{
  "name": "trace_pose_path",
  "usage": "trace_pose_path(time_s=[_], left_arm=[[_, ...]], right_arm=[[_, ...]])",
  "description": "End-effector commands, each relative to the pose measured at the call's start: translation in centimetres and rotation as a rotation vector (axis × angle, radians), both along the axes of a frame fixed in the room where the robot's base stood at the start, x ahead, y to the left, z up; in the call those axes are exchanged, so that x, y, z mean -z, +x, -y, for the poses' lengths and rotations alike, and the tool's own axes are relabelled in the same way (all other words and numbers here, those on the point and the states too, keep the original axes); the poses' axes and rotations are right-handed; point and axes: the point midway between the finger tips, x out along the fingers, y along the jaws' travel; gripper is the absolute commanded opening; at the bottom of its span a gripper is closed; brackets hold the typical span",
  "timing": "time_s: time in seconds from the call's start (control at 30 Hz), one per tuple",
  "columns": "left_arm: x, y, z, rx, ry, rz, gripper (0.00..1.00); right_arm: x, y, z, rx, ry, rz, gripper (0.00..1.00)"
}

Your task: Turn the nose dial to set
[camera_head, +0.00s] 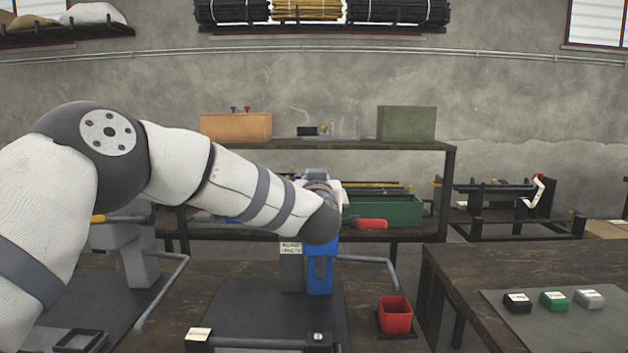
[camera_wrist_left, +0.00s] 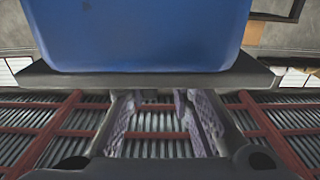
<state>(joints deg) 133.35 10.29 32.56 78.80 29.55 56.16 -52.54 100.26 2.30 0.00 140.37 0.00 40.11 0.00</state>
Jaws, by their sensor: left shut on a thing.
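My left arm reaches in from the left and ends at the blue rivet press (camera_head: 320,268) in the head view; its wrist covers the press's upper part and hides the gripper there. In the left wrist view the blue press body (camera_wrist_left: 140,35) fills the top, above a dark ledge. My left gripper (camera_wrist_left: 158,112) has its purple-grey padded fingers pointing up to that ledge, with a gap showing between them. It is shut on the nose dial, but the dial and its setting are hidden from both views. My right gripper is not in view.
A red cup (camera_head: 395,314) stands right of the press, near a grey rod (camera_head: 368,260). A grey press (camera_head: 135,255) stands at the left. The right table (camera_head: 520,262) has a mat with black, green and grey blocks. A shelf stands behind.

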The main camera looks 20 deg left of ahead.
Motion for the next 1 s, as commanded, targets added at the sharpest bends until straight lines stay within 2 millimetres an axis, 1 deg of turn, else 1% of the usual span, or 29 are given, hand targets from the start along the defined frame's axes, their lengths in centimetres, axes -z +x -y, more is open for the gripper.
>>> trace_pose_path(time_s=[0.03, 0.57, 0.6, 0.67, 0.7, 0.73, 1.0], left_arm=[[-0.1, 0.0, 0.96, 0.012, 0.0, 0.0, 0.0], [-0.04, 0.06, 1.02, -0.005, 0.001, 0.0, 0.0], [-0.05, 0.06, 1.02, -0.005, 0.001, 0.001, 0.31], [-0.04, 0.05, 1.0, -0.005, 0.001, 0.001, 0.44], [-0.04, 0.06, 0.94, -0.007, 0.001, 0.001, 0.53], [-0.04, 0.05, 0.89, -0.008, 0.001, 0.001, 0.54], [-0.04, -0.02, 0.52, -0.016, 0.001, 0.001, 0.54]], right_arm=[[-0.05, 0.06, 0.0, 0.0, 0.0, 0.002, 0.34], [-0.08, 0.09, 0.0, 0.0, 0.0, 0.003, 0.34], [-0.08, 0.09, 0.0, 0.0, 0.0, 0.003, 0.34], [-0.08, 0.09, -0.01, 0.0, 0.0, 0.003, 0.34], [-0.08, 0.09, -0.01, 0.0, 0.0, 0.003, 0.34], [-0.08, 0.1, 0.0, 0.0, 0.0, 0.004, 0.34], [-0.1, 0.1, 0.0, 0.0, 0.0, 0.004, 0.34]])
